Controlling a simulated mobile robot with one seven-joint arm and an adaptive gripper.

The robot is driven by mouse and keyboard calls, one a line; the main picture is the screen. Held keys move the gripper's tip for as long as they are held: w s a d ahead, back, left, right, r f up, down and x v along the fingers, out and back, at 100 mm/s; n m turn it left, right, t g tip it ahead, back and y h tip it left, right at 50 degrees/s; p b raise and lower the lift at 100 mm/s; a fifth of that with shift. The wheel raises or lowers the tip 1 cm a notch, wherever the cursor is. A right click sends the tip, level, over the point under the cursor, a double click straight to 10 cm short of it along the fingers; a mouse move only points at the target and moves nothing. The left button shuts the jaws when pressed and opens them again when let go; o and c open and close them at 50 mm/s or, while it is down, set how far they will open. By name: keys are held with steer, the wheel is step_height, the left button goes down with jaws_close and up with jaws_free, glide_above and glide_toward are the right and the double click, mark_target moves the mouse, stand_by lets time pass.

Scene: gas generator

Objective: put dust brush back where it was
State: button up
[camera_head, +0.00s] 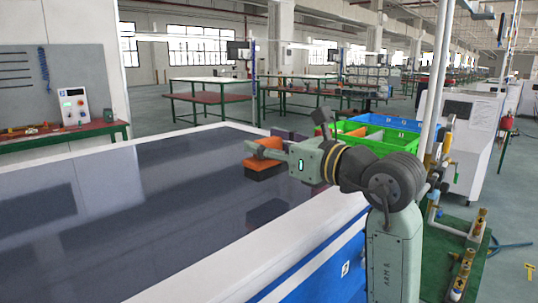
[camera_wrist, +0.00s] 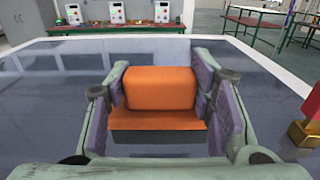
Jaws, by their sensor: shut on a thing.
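The dust brush (camera_wrist: 158,88) has an orange body with a dark lower part. My gripper (camera_wrist: 160,95) is shut on it, with one padded finger on each side, in the wrist view. In the head view the orange brush (camera_head: 264,147) is at the end of my arm, over the dark glossy tabletop (camera_head: 130,190). My gripper (camera_head: 268,158) reaches in from the right. The brush appears level, with a dark reflection on the surface below and right of it. I cannot tell the exact gap between brush and tabletop.
Green (camera_head: 393,135) and blue (camera_head: 385,125) crates stand behind my arm at the right. A dark block (camera_head: 283,134) sits near the table's far edge. A red-and-gold object (camera_wrist: 304,133) shows at the right in the wrist view. Most of the tabletop is clear.

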mark_target(276, 165)
step_height(276, 165, down, 3)
steer(key=shift+r+p, duration=0.1)
steer(key=shift+p, duration=0.45)
steer(key=shift+f, duration=0.3)
steer(key=shift+f, duration=0.1)
steer(key=shift+f, duration=0.15)
steer(key=o, duration=1.2)
